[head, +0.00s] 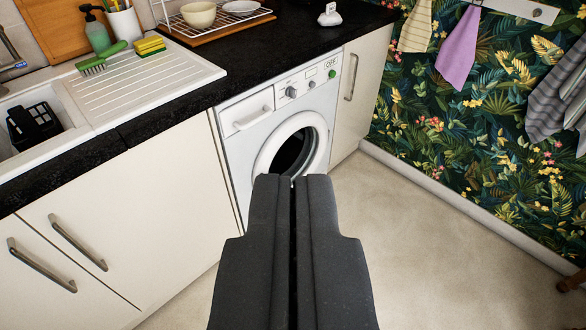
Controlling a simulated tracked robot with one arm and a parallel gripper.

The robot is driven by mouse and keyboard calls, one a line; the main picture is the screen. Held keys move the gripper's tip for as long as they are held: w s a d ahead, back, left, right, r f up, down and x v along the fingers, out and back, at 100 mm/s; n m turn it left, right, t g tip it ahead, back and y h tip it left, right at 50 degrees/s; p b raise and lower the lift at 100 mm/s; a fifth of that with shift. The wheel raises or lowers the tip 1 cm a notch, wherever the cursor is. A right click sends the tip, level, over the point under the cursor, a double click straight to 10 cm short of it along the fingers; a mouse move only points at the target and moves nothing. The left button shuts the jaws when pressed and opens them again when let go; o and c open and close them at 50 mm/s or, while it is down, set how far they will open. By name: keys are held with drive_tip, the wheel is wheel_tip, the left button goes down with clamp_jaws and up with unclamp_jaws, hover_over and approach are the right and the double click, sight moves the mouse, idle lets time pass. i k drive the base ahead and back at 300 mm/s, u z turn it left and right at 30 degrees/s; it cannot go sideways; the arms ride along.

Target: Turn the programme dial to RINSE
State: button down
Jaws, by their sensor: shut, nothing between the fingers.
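A white washing machine (236,152) stands under the black counter, between cream cupboard doors. Its programme dial (291,92) is a grey knob on the upper front panel. The dial's markings are too small to read. A small label reading OFF (331,63) shows at the panel's upper right, with a green button (332,73) below it. The round door (262,160) looks closed, its lower part hidden behind my gripper. My gripper (293,178) is shut and empty, pointing toward the machine from in front, apart from the dial and lower in the picture.
The floor (400,240) to the right is clear. Cupboard handles (78,242) stick out at lower left, and another (351,77) right of the machine. A sink (60,105), dish rack (215,22) and white object (330,15) are on the counter.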

sight(291, 93)
drive_tip(key=z, duration=0.65)
drive_tip(key=i, duration=1.55)
drive_tip(key=z, duration=0.1)
